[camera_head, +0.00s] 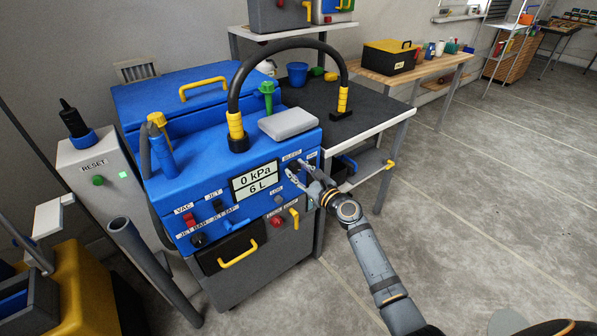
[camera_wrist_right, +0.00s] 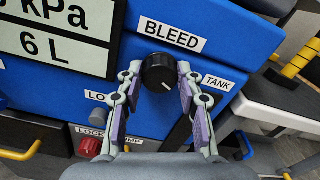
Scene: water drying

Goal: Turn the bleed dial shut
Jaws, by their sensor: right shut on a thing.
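The bleed dial (camera_wrist_right: 158,71) is a round black knob with a white mark at its lower right, below the BLEED label (camera_wrist_right: 168,36) on the blue panel in the right wrist view. My right gripper (camera_wrist_right: 159,80) is shut on the dial, one finger on each side. In the head view my right gripper (camera_head: 298,170) reaches the right end of the blue machine's front panel and mostly hides the dial. The display (camera_head: 256,181) reads 0 kPa and 6 L. My left gripper is not in view.
A TANK label (camera_wrist_right: 219,83) and a LOCK PUMP label (camera_wrist_right: 109,135) with a red knob (camera_wrist_right: 89,147) are close to my fingers. A black hose (camera_head: 290,43) arches from the machine to the dark table (camera_head: 375,108). The floor at right (camera_head: 480,200) is clear.

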